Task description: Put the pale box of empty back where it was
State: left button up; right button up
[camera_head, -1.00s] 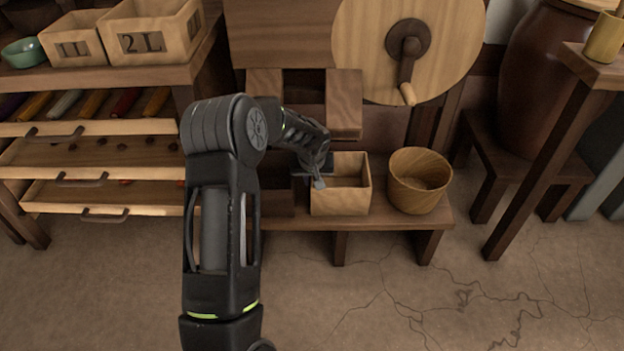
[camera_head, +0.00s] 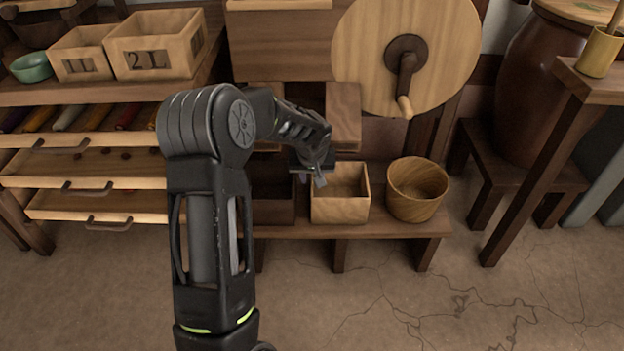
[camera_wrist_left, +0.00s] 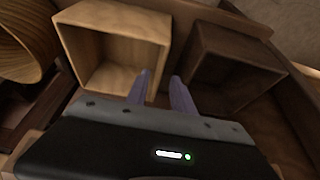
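The pale box (camera_head: 340,208), square and open-topped, stands upright on a low wooden bench; what shows of its inside is empty. It also shows in the left wrist view (camera_wrist_left: 112,20). A dark box (camera_head: 272,208) stands close beside it on the left, partly behind my arm. My left gripper (camera_head: 318,178) is at the pale box's upper left rim. In the wrist view its two fingers (camera_wrist_left: 159,90) are apart, near the side wall facing the dark box. I cannot tell whether they touch it. My right gripper is not in view.
A round wooden tub (camera_head: 417,200) stands right of the pale box on the bench (camera_head: 390,229). A cranked wooden wheel (camera_head: 440,45) is above. Labelled boxes (camera_head: 155,45) and pulled-out trays are at left. Open floor lies in front.

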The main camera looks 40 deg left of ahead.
pick_arm(q)
jog(key=v, duration=0.4)
jog(key=shift+p, duration=0.4)
jog(key=shift+f, duration=0.1)
